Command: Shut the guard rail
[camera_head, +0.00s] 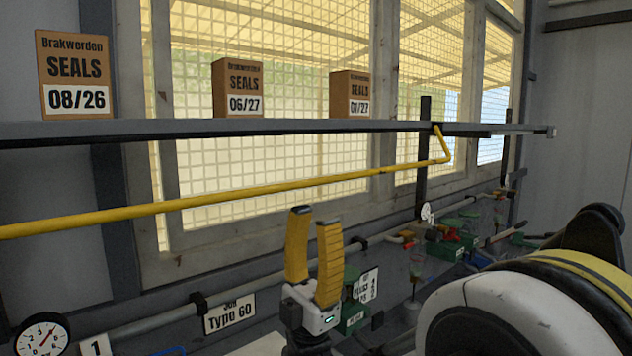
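The guard rail is a long yellow bar (230,197). It runs from the left edge of the view, rising slightly to the right, and passes below the grey shelf. At its right end it bends up to the shelf edge beside a dark upright post (423,160). Its left end is out of view. My gripper (314,220) has two yellow fingers pointing up, with a gap between them and nothing held. In the picture it is just below the middle of the rail, apart from it. The depth between them is hard to tell.
Three brown "SEALS" boxes, dated 08/26 (76,75), 06/27 (238,88) and 01/27 (350,94), stand on the grey shelf (160,129). Below are a pipe with a "Typo 60" sign (230,314), a gauge (41,336) and several coloured valves. My arm fills the lower right.

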